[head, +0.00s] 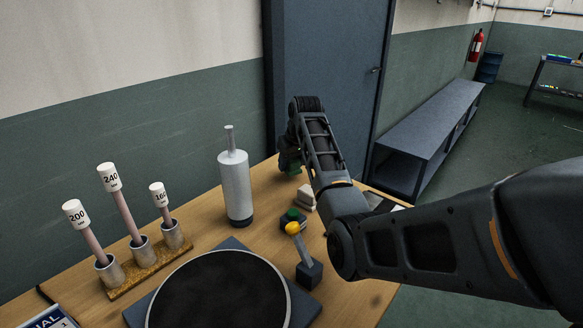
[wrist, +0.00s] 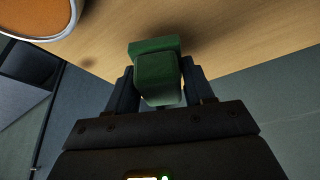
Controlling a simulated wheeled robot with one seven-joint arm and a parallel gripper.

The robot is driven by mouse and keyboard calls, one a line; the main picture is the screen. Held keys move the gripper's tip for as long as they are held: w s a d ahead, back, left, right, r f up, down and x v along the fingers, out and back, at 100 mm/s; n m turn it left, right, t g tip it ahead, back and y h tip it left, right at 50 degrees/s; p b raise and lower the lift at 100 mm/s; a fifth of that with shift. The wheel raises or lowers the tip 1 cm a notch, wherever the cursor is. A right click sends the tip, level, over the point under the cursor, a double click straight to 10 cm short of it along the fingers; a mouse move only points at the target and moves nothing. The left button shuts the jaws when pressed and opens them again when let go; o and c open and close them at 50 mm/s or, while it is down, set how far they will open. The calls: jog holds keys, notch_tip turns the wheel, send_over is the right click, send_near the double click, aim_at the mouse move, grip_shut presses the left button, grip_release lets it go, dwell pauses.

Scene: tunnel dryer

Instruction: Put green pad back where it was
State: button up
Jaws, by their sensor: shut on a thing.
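My gripper (head: 290,160) is at the back right part of the wooden table, near its far edge by the door. The arm partly hides it in the head view. In the wrist view the two dark fingers of my gripper (wrist: 158,88) are shut on a green block-like piece, the green pad (wrist: 155,48). The pad has a wider top and a narrower body between the fingers. Wood surface shows behind it. I cannot tell whether the pad touches the table.
A grey bottle (head: 236,188), a yellow-knobbed lever (head: 304,255), pale blocks (head: 306,196) and a black round plate (head: 218,295) stand on the table. Labelled tubes (head: 124,205) stand at left. An orange-brown disc (wrist: 35,15) with pale rim lies near the pad.

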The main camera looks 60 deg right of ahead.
jog(key=shift+f, duration=1.1)
jog(key=shift+f, duration=0.1)
jog(key=o, duration=1)
jog(key=v, duration=1.2)
